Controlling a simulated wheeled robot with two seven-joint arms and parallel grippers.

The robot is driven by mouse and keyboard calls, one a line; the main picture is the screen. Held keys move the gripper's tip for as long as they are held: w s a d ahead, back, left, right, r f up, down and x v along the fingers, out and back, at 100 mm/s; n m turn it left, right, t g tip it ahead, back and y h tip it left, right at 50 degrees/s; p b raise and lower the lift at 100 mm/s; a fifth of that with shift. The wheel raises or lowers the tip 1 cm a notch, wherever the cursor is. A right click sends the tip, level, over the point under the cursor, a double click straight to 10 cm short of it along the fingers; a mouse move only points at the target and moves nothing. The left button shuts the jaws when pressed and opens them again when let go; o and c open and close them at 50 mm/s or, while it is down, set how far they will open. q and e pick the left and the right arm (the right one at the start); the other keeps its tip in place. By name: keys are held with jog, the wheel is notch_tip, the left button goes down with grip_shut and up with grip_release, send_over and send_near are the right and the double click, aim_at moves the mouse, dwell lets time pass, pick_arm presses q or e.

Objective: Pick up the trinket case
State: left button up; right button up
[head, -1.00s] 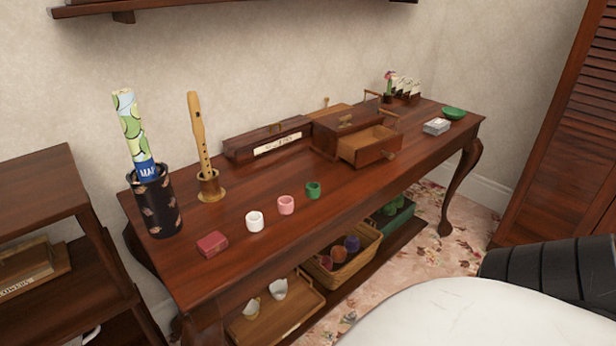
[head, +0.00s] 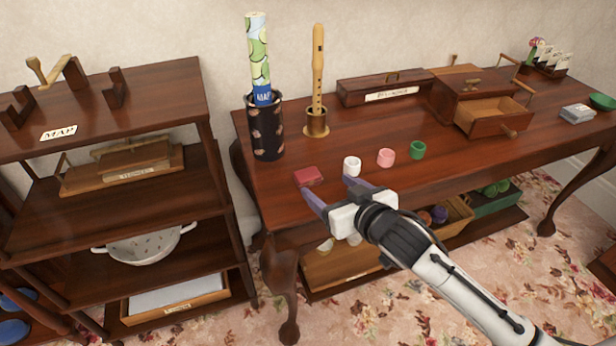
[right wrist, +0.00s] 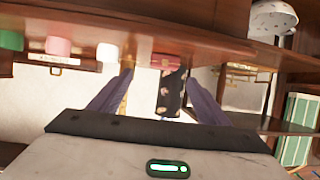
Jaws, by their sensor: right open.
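The trinket case appears to be the small red box (head: 309,177) lying on the table top near its front left edge. My right gripper (head: 330,190) is open and empty, just in front of the table edge, its fingers pointing toward the case. In the right wrist view, which looks upside down, the red box (right wrist: 165,62) shows ahead between the two spread fingers (right wrist: 160,80), apart from them. My left gripper is not in view.
White (head: 352,166), pink (head: 386,158) and green (head: 417,150) cups stand in a row right of the box. A dark patterned holder (head: 267,130) with a rolled map stands behind it. A shelf unit (head: 110,100) is at left. An open-drawer chest (head: 485,110) is further right.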

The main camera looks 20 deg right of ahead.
aim_at(311, 180)
jog(key=x, duration=0.6)
jog(key=a+x, duration=0.1)
jog(key=x, duration=0.1)
jog(key=shift+w+f+b, duration=0.1)
jog(key=shift+f+b, duration=0.1)
jog(key=shift+b, duration=0.1)
jog(key=shift+w+f, duration=0.2)
jog(key=shift+w, duration=0.35)
jog(key=c, duration=1.1)
